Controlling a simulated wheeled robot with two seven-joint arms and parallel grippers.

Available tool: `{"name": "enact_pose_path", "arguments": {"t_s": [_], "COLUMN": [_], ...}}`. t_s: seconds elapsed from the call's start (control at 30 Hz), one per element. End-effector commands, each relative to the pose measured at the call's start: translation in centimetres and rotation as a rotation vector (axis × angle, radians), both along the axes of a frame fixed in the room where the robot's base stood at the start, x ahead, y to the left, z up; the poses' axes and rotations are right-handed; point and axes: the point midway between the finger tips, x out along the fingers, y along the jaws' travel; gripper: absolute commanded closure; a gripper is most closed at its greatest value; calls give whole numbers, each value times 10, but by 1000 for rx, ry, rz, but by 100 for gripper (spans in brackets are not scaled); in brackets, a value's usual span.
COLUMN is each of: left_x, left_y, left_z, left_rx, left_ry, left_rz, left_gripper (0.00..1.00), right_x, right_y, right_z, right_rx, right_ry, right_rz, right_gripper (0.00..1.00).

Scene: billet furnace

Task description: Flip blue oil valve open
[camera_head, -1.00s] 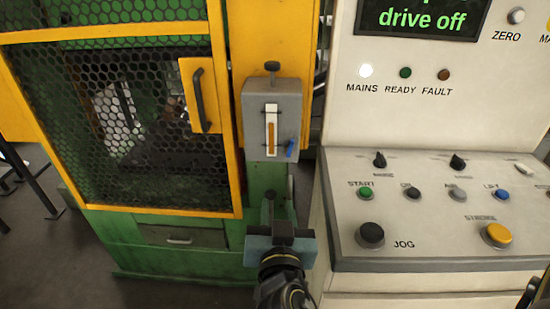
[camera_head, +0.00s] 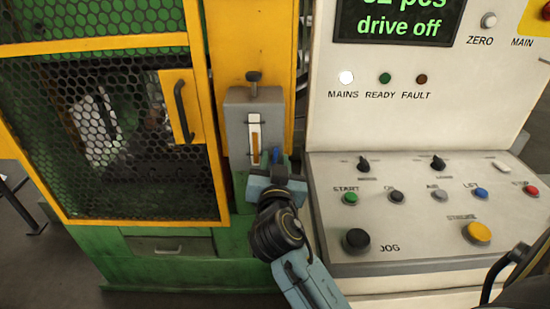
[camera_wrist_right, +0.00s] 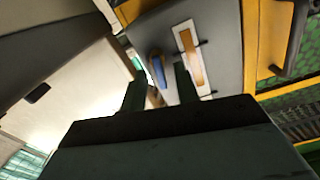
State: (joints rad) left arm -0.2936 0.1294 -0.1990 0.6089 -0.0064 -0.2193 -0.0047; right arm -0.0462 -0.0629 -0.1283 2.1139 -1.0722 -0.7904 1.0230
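The small blue oil valve lever (camera_head: 275,155) is at the lower right of the grey oil box (camera_head: 236,120), below and right of its amber sight glass (camera_head: 254,138). My right gripper (camera_head: 270,168) is just below and in front of the lever, partly covering the box's lower part. In the right wrist view the blue lever (camera_wrist_right: 158,68) stands upright-slanting between and beyond the two spread fingertips of the gripper (camera_wrist_right: 160,88). The gripper looks open and empty. I cannot tell whether a finger touches the lever.
A control desk (camera_head: 420,235) with several buttons and knobs stands close on the right. A green-and-yellow machine with a mesh door (camera_head: 130,140) and black handle (camera_head: 184,110) is on the left. A dark knob (camera_head: 254,78) tops the box.

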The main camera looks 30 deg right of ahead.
Motion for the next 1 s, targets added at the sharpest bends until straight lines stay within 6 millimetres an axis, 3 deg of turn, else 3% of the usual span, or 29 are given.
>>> {"name": "enact_pose_path", "arguments": {"t_s": [0.37, 0.63, 1.0], "left_x": [1, 1, 1], "left_y": [3, 3, 4], "left_z": [1, 1, 4], "left_rx": [4, 4, 5], "left_ry": [-1, -1, -1], "left_rz": [-1, -1, 0], "left_gripper": [100, 100, 100], "right_x": [7, 7, 7], "right_y": [-4, -4, -2], "right_z": [0, 0, 0], "right_rx": [1, 1, -91], "right_ry": [0, 0, 58], "right_rz": [0, 0, -1], "right_gripper": [69, 100, 100]}}
